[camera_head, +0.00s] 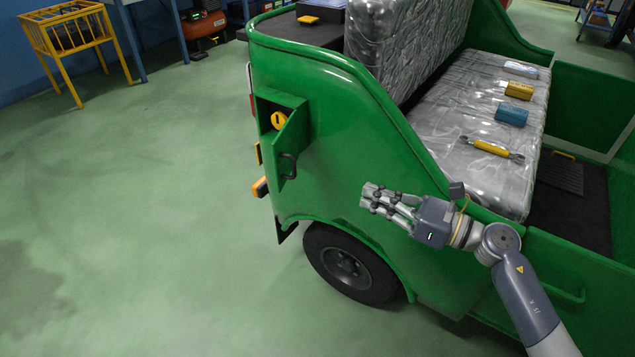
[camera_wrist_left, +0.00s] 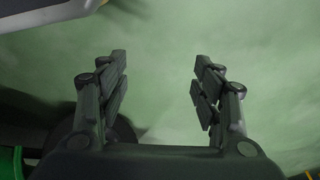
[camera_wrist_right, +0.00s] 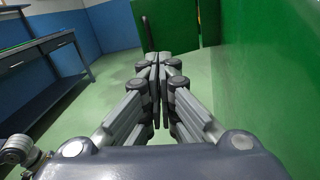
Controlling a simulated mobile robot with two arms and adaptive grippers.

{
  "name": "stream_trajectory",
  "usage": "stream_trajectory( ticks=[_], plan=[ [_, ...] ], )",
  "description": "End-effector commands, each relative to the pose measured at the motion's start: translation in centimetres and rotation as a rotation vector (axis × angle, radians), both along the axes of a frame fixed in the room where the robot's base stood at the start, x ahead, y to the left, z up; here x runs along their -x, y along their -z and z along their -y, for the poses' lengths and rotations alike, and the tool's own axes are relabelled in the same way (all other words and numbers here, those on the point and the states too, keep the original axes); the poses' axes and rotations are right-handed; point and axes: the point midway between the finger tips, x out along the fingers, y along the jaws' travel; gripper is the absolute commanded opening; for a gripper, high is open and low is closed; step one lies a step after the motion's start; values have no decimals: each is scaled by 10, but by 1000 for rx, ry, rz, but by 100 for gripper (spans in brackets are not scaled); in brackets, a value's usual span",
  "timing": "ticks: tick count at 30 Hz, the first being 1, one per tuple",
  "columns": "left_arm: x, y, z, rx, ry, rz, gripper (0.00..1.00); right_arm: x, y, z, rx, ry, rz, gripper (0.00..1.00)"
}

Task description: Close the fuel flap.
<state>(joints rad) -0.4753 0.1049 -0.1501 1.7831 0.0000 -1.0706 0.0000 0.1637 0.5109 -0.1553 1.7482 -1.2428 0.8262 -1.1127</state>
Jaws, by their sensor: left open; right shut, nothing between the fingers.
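The green fuel flap (camera_head: 292,145) stands open on the side of the green vehicle, swung out from its recess. A black handle (camera_head: 288,166) is on the flap, and a yellow fuel cap (camera_head: 278,119) shows in the recess. My right gripper (camera_head: 370,193) is shut and empty, to the right of the flap and apart from it, beside the green body panel. In the right wrist view the flap (camera_wrist_right: 175,28) and its handle (camera_wrist_right: 147,34) stand beyond the closed fingertips (camera_wrist_right: 155,62). My left gripper (camera_wrist_left: 160,75) is open and empty over green floor, outside the head view.
The vehicle's green side panel (camera_head: 335,130) runs close along my right gripper, with a wheel (camera_head: 345,265) below. Tools and small boxes lie on the silver seat (camera_head: 440,125). The floor (camera_head: 130,220) left of the vehicle is clear. A yellow stand (camera_head: 75,45) is farther back.

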Motion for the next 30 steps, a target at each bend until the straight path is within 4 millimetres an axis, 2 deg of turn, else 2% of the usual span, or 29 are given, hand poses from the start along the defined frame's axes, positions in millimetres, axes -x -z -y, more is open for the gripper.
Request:
stream_trajectory(
  ticks=[3,8,21,25,30],
  plan=[
    [-2,-5,0,0,-1,3,60,8,-5,-7,90,-43,95,0],
    [-1,-4,0,-1,0,1,60,3,-8,-20,102,-50,109,0],
    [5,16,-1,-2,2,-7,60,-40,-7,-99,96,-47,105,0],
    [7,20,-1,-3,2,-12,60,-49,-6,-116,96,-47,104,0],
    [7,21,-2,-2,2,-11,60,-56,-4,-127,97,-45,104,0]
  ],
)
